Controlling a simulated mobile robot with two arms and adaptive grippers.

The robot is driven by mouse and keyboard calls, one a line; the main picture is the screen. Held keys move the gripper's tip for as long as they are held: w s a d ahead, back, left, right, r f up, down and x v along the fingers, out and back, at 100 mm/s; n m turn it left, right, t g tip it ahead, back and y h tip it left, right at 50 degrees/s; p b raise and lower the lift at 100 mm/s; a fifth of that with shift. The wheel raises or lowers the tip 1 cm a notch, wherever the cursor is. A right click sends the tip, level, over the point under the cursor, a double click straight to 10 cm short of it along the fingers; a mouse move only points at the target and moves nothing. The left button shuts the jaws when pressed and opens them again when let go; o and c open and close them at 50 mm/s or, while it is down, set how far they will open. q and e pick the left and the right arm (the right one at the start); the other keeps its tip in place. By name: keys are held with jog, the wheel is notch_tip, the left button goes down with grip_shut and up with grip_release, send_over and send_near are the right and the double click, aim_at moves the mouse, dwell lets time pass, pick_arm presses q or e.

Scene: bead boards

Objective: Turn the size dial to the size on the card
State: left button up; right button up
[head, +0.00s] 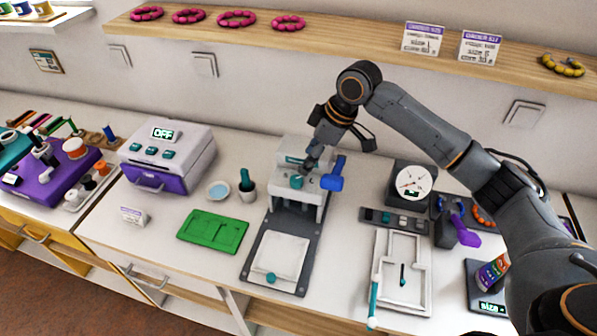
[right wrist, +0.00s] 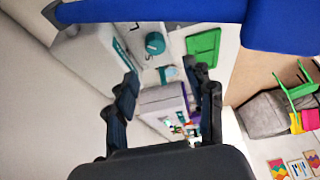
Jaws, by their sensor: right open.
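A white press (head: 288,203) stands mid-counter with a round teal knob (head: 297,182) on top, likely the size dial. The knob also shows in the right wrist view (right wrist: 155,43). Its setting is too small to read. Two white cards with purple headings, a left card (head: 423,38) and a right card (head: 479,47), stand on the shelf; their size figures are not clearly legible. My right gripper (head: 310,164) is open and empty, just above the press top near the knob. Its two fingers stand apart in the right wrist view (right wrist: 165,88). My left gripper is out of view.
A blue handle (head: 333,179) sticks up at the press's right side, close to my right gripper. A round gauge (head: 412,181) stands to the right. A green tray (head: 213,232) and a cup (head: 247,188) lie left of the press. Bare counter lies in front of the tray.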

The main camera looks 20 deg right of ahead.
aim_at(297, 179)
jog(key=x, duration=0.4)
jog(key=shift+w+d+f+p, duration=0.15)
jog(key=shift+d+p, duration=0.1)
jog(key=shift+p, duration=0.05)
jog(key=x, duration=0.3)
jog(key=shift+w+a+f+p, duration=0.1)
jog(key=shift+f+p, duration=0.15)
jog(key=shift+p, duration=0.05)
jog(key=shift+a+f, duration=0.1)
jog(key=shift+f, duration=0.2)
jog(key=shift+w+f, duration=0.1)
jog(key=shift+f, duration=0.05)
grip_shut()
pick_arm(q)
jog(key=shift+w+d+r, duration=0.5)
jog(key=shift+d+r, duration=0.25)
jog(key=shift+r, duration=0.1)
